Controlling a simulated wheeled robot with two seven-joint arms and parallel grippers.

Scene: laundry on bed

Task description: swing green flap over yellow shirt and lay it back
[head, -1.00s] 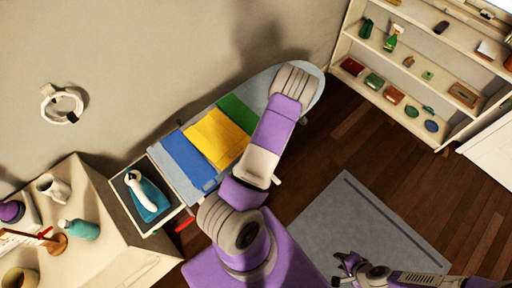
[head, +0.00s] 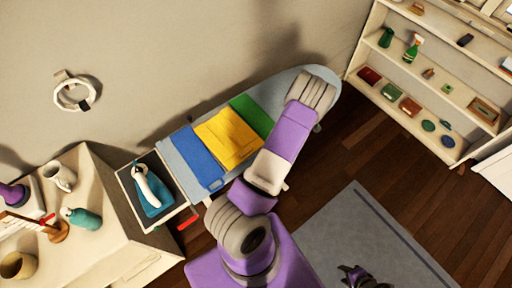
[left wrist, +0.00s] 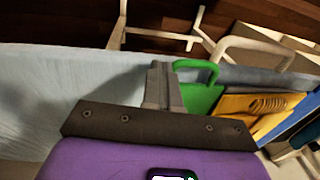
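The yellow shirt (head: 228,139) lies flat in the middle of the ironing board, between a blue flap (head: 195,158) and the green flap (head: 253,116). The green flap lies flat beside the shirt, partly behind my left arm. In the left wrist view the green flap (left wrist: 200,97) has a raised loop handle, and the yellow shirt (left wrist: 250,108) is to its right. My left gripper (left wrist: 160,75) has its fingers together, just beside the green flap; contact is unclear. In the head view its fingers are hidden by my arm. My right gripper (head: 354,275) is open and empty, low over the rug.
The ironing board (head: 318,83) stands along the wall; an iron (head: 152,190) rests in a tray at its left end. Shelves (head: 425,75) fill the upper right. The rug (head: 365,230) and wood floor are clear.

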